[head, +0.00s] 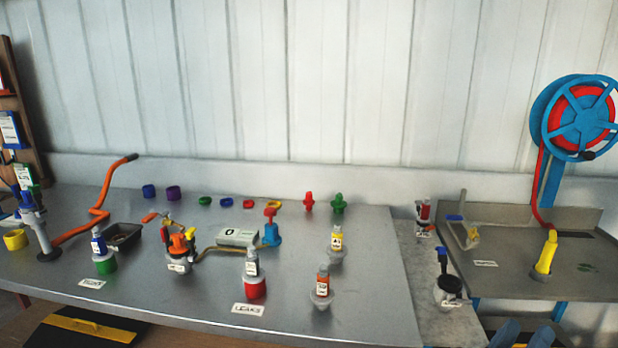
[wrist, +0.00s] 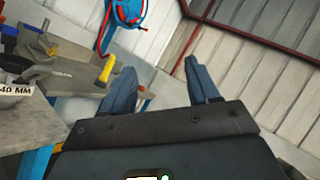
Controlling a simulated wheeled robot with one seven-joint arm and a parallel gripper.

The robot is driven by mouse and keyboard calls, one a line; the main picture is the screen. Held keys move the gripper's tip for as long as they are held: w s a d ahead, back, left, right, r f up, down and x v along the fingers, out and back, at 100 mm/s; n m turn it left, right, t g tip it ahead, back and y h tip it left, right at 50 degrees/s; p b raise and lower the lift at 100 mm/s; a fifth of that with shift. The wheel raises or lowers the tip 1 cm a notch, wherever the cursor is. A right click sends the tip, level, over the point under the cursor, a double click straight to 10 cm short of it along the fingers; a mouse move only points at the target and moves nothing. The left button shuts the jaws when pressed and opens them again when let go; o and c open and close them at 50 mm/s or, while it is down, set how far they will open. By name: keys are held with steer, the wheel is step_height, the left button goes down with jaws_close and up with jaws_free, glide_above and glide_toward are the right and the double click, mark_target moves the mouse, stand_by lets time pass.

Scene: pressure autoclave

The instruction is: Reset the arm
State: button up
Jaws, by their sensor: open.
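My gripper shows large in the wrist view (wrist: 158,85), its two blue-grey fingers spread apart with nothing between them. The tips of the fingers also show at the bottom right edge of the head view (head: 522,336), in front of the right-hand bench. In the wrist view the picture is tilted, with the bench and a yellow-handled part to the left of the fingers and the corrugated wall beyond them. The rest of my arm is out of view.
A grey workbench (head: 370,255) carries several labelled fittings, coloured rings and an orange crank handle (head: 97,212). The right-hand bench (head: 520,280) holds a yellow nozzle (head: 546,252) below a blue and red hose reel (head: 579,117). A red pipe (wrist: 262,45) runs along the wall.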

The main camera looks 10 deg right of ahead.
steer(key=s+a+f+m+t+y+b, duration=0.1)
steer(key=s+a+m+y+b, duration=0.1)
steer(key=s+a+m+y, duration=0.4)
steer(key=s+a+f+m+t+y+b, duration=0.1)
steer(key=s+a+m+y, duration=0.6)
steer(key=s+m, duration=0.8)
steer(key=s+a+f+m+t+y+b, duration=0.2)
steer(key=s+a+m+y, duration=0.4)
steer(key=s+m, duration=0.5)
steer(key=s+f+y+b, duration=0.1)
steer(key=s+b, duration=0.1)
steer(key=s, duration=0.1)
steer(key=shift+a+y, duration=0.4)
steer(key=shift+s, duration=0.1)
